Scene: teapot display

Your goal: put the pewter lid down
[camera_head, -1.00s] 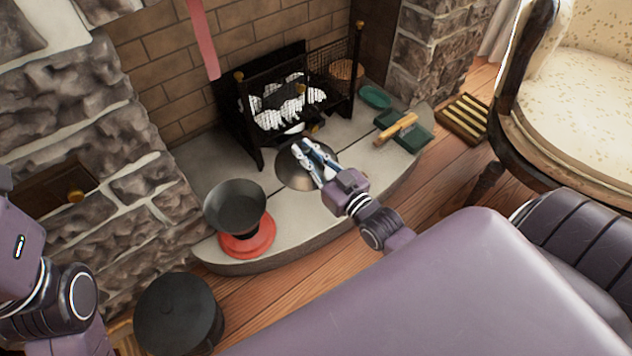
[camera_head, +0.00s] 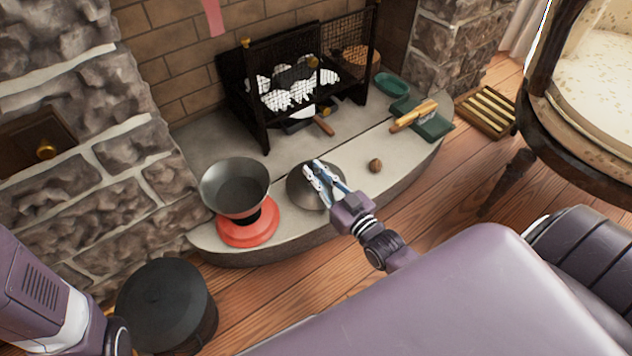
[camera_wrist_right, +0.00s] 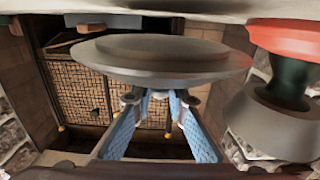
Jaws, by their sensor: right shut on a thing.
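The pewter lid (camera_head: 299,188) is a round grey metal disc at the middle of the pale stone hearth (camera_head: 290,238), right of the red-based scale. My right gripper (camera_head: 312,168) is shut on the lid from above and covers part of it. In the right wrist view, which looks upside down, the lid (camera_wrist_right: 160,62) spans the upper middle, beyond the fingertips (camera_wrist_right: 158,95). A narrow gap seems to show between lid and stone there; I cannot tell how high it is. Only part of my left arm shows at the left; its gripper is out of frame.
A red scale (camera_head: 248,232) with a dark pan (camera_head: 236,185) stands close left. A walnut (camera_head: 375,166) lies right of the lid. Green trays (camera_head: 432,127) are farther right. The fire grate (camera_head: 290,85) is behind. A black pot (camera_head: 167,305) stands front left.

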